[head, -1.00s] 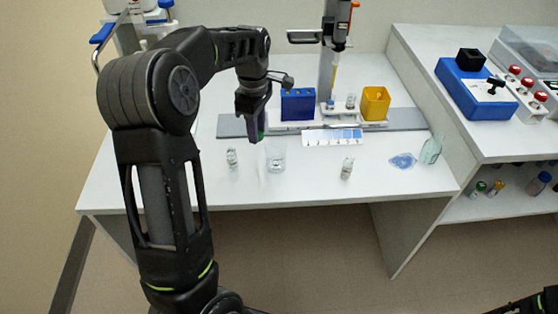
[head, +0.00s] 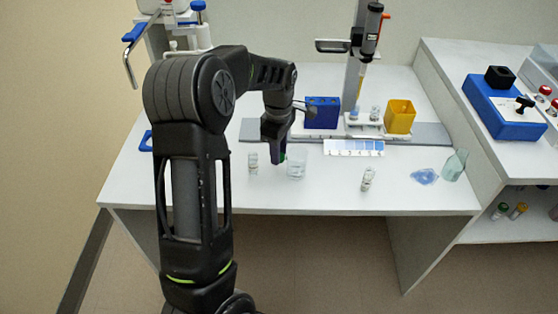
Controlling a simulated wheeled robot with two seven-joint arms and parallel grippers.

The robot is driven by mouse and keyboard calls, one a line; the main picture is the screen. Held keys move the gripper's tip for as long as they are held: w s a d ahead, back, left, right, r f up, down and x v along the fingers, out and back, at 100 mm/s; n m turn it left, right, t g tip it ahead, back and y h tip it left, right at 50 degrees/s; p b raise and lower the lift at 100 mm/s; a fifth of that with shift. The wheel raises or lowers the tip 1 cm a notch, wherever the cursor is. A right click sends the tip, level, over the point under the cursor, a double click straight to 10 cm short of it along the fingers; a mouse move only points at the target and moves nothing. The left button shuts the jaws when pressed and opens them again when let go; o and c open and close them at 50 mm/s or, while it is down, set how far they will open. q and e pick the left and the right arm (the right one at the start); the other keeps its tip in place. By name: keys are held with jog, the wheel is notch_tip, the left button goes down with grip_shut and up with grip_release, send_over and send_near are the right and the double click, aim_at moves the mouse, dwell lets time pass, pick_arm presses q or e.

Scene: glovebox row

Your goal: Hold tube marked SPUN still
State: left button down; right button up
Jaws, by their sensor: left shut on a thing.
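My left gripper (head: 278,156) points down above the white bench, between a small clear vial (head: 253,163) on its left and a clear glass beaker (head: 296,168) on its right. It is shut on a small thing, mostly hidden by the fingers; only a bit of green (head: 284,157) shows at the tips. I cannot tell whether this is the tube marked SPUN, as no such marking is readable. Another small vial (head: 367,180) stands upright on the bench further right. My right gripper is not in view.
Behind the gripper are a blue rack (head: 322,113), a yellow box (head: 400,117) and a blue-patterned strip (head: 354,148). A blue patch (head: 424,177) and a tilted glass bottle (head: 455,165) are at the right. The front of the bench (head: 300,200) is clear.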

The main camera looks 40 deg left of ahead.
aim_at(279, 168)
pick_arm(q)
jog(key=shift+f, duration=0.15)
notch_tip(279, 168, down, 4)
jog(key=shift+r, duration=0.25)
jog(key=shift+f, duration=0.15)
jog(key=c, duration=1.1)
grip_release()
